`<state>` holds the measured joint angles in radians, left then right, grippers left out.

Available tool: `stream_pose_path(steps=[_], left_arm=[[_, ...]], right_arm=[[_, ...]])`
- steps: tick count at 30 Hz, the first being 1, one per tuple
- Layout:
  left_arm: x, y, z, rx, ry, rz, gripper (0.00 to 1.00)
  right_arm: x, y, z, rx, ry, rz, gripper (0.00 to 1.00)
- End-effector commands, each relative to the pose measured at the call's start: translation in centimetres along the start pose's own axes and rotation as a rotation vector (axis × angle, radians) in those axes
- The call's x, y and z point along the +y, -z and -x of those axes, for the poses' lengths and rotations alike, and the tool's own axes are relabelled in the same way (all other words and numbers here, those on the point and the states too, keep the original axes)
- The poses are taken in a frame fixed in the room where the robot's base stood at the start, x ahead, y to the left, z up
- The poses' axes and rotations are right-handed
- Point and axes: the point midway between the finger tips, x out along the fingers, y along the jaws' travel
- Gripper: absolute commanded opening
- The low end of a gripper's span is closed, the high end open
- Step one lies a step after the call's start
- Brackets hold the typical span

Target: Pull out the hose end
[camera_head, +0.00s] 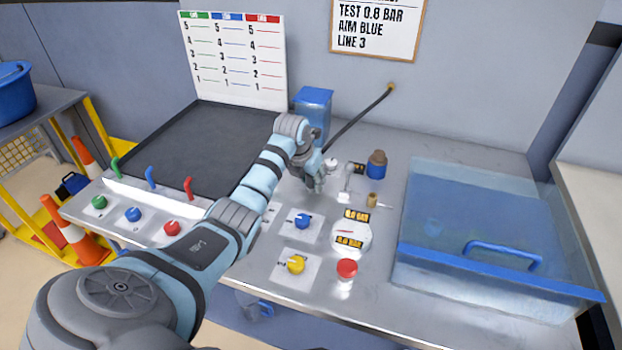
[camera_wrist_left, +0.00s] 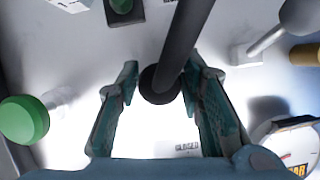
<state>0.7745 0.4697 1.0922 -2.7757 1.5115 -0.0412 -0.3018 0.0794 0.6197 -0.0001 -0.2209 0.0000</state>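The dark hose (camera_head: 355,122) comes from a fitting on the back wall and slopes down to the left, behind my left gripper. In the left wrist view the hose (camera_wrist_left: 186,40) runs down between my fingers to a dark round collar at the worktop. Whether its end sits in a socket there is hidden. My left gripper (camera_head: 316,183) points down over the worktop. In the wrist view its fingers (camera_wrist_left: 164,70) are apart, one on each side of the hose, with small gaps showing. My right gripper is in neither view.
A blue knob (camera_head: 303,221), a yellow knob (camera_head: 296,264), a gauge (camera_head: 350,236) and a red button (camera_head: 347,268) are in front. A clear tank (camera_head: 480,215) stands at right, a black tray (camera_head: 215,145) at left. A green knob (camera_wrist_left: 22,118) is left of the fingers.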

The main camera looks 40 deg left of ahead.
Motion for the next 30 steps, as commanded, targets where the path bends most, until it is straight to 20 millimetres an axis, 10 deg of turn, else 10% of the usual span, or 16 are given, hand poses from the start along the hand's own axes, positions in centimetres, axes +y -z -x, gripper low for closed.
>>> stream_pose_path(steps=[5,6,9,30], left_arm=[[0.01,0.01,0.01,0.000,0.000,0.000,0.00],[0.01,0.01,0.02,0.000,0.000,0.000,0.22],[0.01,0.01,0.02,0.000,0.000,0.000,0.08],[0.01,-0.19,0.49,0.000,0.000,0.000,0.08]], right_arm=[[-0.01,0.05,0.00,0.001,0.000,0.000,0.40],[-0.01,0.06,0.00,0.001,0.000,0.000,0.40],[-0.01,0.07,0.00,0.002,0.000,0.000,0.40],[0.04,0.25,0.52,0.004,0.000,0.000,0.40]])
